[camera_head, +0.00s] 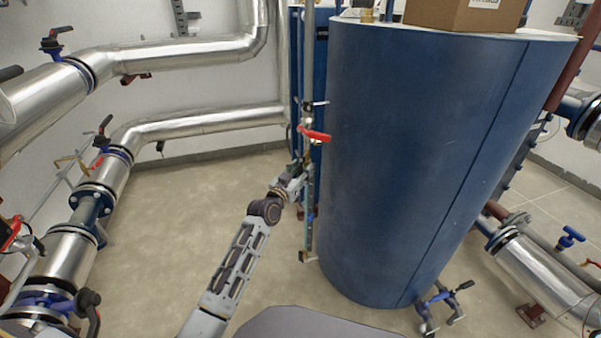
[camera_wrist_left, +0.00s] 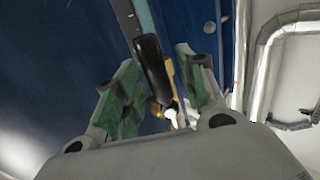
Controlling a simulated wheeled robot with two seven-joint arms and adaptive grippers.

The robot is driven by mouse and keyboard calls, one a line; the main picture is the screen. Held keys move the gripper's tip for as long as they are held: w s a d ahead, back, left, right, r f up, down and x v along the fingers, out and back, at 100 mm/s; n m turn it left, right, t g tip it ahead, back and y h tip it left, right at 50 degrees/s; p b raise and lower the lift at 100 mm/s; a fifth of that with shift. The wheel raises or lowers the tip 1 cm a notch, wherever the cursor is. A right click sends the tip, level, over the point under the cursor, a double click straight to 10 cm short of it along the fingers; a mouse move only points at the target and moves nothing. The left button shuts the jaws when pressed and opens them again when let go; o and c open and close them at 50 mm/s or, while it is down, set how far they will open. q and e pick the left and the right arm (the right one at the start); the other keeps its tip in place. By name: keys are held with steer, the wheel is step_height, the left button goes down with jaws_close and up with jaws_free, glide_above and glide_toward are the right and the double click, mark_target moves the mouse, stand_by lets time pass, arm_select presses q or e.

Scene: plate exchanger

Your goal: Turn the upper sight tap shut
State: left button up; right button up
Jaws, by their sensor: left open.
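The sight gauge (camera_head: 309,205) is a thin upright strip beside the big blue tank. In the left wrist view a tap with a black lever (camera_wrist_left: 152,68) and a brass body (camera_wrist_left: 172,80) shows near the gauge; it looks like the upper sight tap. My left gripper (camera_head: 301,166) is at the upper part of the gauge, just below a red lever (camera_head: 315,134). In the left wrist view the gripper (camera_wrist_left: 157,72) is open, with the black lever between its spread green-padded fingers. I cannot tell whether they touch it. In the head view the gripper hides most of this tap.
The blue tank (camera_head: 420,150) stands close on the right, with a cardboard box (camera_head: 465,14) on top. Silver pipes (camera_head: 200,125) run along the left wall, with valves (camera_head: 106,128). The floor (camera_head: 190,200) left of the gauge is clear.

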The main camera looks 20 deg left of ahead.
arm_select(q)
jaws_close()
stand_by(0.5)
